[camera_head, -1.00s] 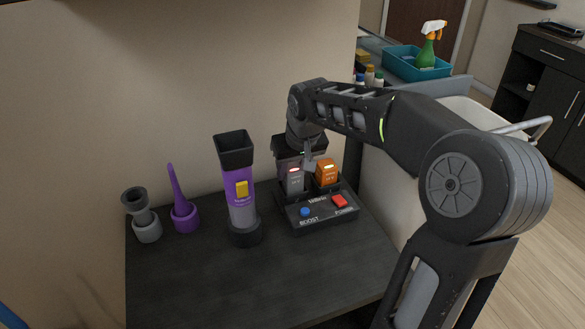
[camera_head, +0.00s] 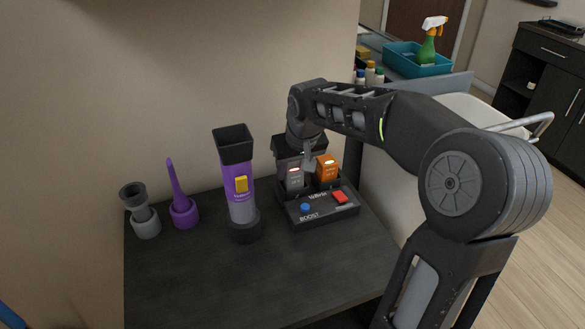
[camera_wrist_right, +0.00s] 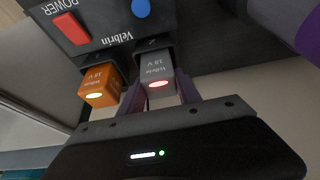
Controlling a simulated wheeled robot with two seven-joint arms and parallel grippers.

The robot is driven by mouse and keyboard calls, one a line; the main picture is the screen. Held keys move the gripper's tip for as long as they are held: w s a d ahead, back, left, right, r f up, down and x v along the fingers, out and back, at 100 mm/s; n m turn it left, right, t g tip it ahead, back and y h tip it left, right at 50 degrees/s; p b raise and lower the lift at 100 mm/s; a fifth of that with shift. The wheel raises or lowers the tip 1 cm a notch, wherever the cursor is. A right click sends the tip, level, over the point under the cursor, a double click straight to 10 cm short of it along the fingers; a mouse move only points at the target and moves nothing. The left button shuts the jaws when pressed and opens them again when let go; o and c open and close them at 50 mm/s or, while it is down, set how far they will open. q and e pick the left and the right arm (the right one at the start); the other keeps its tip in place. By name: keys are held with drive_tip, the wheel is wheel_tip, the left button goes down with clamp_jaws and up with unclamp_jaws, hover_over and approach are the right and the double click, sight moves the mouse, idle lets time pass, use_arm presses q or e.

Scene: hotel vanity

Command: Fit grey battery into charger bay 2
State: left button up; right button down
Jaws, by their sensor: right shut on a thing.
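The grey battery (camera_head: 294,178) stands upright in the left bay of the black charger (camera_head: 322,208), beside the orange battery (camera_head: 326,170) in the right bay. Its lower end is hidden in the bay, and a red light glows on its top. My right gripper (camera_head: 308,160) is shut on the grey battery from above and behind. In the right wrist view the grey battery (camera_wrist_right: 158,75) sits between the two fingers (camera_wrist_right: 160,92), with the orange battery (camera_wrist_right: 98,88) close beside one finger. My left gripper is out of view.
A purple and grey stick vacuum-like device (camera_head: 238,185) stands left of the charger. A purple tool (camera_head: 181,195) and a grey nozzle (camera_head: 141,212) stand further left. The dark tabletop (camera_head: 250,280) is clear in front. A wall rises behind.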

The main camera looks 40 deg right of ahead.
drive_tip(key=shift+f, duration=0.3)
idle(0.5)
drive_tip(key=c, duration=0.8)
unclamp_jaws()
drive_tip(key=shift+o, duration=0.2)
drive_tip(key=d+v, duration=0.1)
drive_tip(key=v, duration=0.6)
drive_tip(key=shift+a+r+b, duration=0.3)
drive_tip(key=shift+a+r, duration=0.1)
drive_tip(key=shift+a, duration=0.15)
drive_tip(key=shift+s, duration=0.15)
